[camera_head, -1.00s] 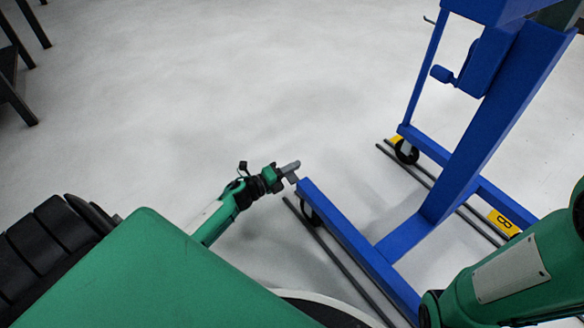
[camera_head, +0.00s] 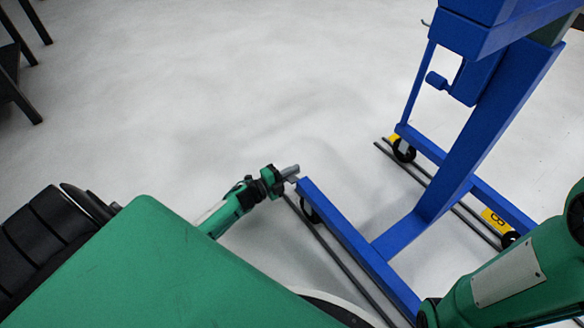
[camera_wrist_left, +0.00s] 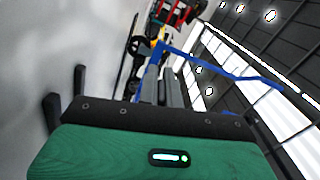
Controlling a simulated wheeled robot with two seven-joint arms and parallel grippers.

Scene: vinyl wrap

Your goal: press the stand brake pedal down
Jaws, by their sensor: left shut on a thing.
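The blue stand (camera_head: 408,238) is on the right in the head view, with a long low leg (camera_head: 345,232) reaching toward my left arm. A black caster (camera_head: 311,211) shows under the leg's near end. I cannot make out the brake pedal; it is small or hidden by the leg end and my gripper. My left gripper (camera_head: 291,171) is low beside the leg's end, its grey fingers together. What lies between them is hidden. In the left wrist view the fingers (camera_wrist_left: 163,87) point toward the blue frame (camera_wrist_left: 157,54). My right gripper is out of the picture.
Dark rails (camera_head: 335,255) run along the floor by the stand's legs. Dark furniture legs (camera_head: 22,98) stand at the upper left. The pale floor between is clear.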

